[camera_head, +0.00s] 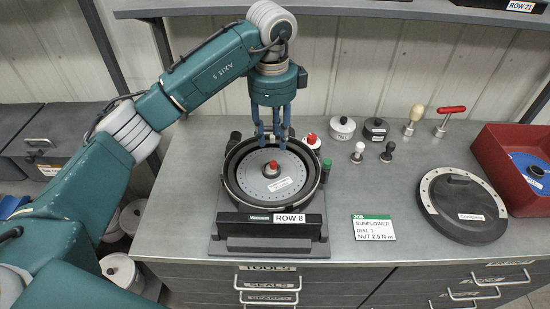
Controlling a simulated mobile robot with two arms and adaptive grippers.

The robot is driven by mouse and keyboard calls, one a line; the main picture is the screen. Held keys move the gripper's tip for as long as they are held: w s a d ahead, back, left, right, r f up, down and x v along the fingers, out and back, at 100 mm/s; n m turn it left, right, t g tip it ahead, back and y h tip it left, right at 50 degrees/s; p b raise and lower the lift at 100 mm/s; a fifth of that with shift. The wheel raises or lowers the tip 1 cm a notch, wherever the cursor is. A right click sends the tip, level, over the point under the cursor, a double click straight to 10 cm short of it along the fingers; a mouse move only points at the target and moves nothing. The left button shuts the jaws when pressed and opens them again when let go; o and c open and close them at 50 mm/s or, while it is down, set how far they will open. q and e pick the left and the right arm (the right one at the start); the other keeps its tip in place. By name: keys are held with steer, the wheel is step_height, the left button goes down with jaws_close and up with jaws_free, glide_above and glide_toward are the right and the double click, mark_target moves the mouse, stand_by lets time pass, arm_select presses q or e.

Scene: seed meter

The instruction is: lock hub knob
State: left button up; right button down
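The seed meter (232,190) sits on the bench as a round dark housing on a base labelled ROW 8. A grey perforated seed disc (254,184) with a white label lies inside it. The red hub knob (272,168) stands at the middle of the disc; its lock position cannot be read. My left gripper (271,140) points down over the back part of the meter, just behind the knob in the picture. Whether the fingertips touch anything cannot be told. My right gripper is out of view.
A red-topped white part (311,141) and a green-topped part (326,165) stand close beside the meter. A job card (374,228), a round cover (428,196) and a red bin (495,162) are to the right. Bench left of the meter is clear.

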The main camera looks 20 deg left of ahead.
mark_target(273, 163)
arm_select(q)
step_height(273, 163, down, 8)
steer(key=p, duration=0.2)
steer(key=shift+f+p, duration=0.1)
steer(key=shift+p, duration=0.3)
steer(key=shift+f, duration=0.45)
steer(key=shift+c, duration=0.3)
jaws_close()
